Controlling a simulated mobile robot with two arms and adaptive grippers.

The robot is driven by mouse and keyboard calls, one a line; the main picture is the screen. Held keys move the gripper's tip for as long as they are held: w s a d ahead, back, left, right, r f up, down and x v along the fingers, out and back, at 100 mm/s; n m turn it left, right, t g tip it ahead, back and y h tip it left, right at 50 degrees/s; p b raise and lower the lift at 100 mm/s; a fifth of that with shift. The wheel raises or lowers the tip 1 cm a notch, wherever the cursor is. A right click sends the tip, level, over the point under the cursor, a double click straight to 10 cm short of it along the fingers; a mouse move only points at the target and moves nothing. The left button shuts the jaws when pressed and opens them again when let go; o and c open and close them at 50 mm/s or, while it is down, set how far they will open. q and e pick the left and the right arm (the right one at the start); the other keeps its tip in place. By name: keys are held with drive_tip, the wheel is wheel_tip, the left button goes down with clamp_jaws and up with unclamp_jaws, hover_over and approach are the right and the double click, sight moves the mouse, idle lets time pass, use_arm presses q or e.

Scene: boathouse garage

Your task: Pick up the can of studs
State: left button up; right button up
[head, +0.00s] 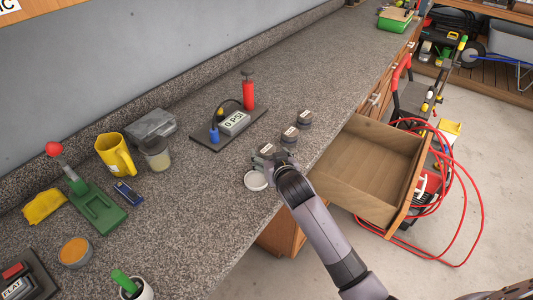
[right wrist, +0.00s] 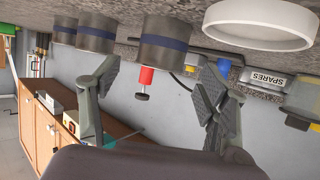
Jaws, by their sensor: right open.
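Three small dark cans with pale labelled tops stand in a row on the speckled counter: a far can (head: 303,117), a middle can (head: 290,133) and a near can (head: 266,150). The label words are too small to read, so I cannot tell which can holds studs. My right gripper (head: 278,157) is at the near can, partly hiding it. In the upside-down right wrist view, the open fingers (right wrist: 155,90) have the nearest blue-banded can (right wrist: 165,45) ahead, between them and apparently clear of both. My left gripper is not in view.
A white round dish (head: 256,180) is close beside my right gripper. A pressure gauge board (head: 232,128) with a red pump stands behind. An open, empty wooden drawer (head: 365,165) juts out on the right. A glass jar (head: 155,155) and yellow mug (head: 113,155) are to the left.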

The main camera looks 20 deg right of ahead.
sight(267, 151)
drive_tip(key=shift+w+f, duration=0.1)
drive_tip(key=shift+w, duration=0.5)
drive_tip(key=shift+p+x, duration=0.6)
drive_tip(key=shift+x, duration=1.4)
drive_tip(key=c, duration=1.4)
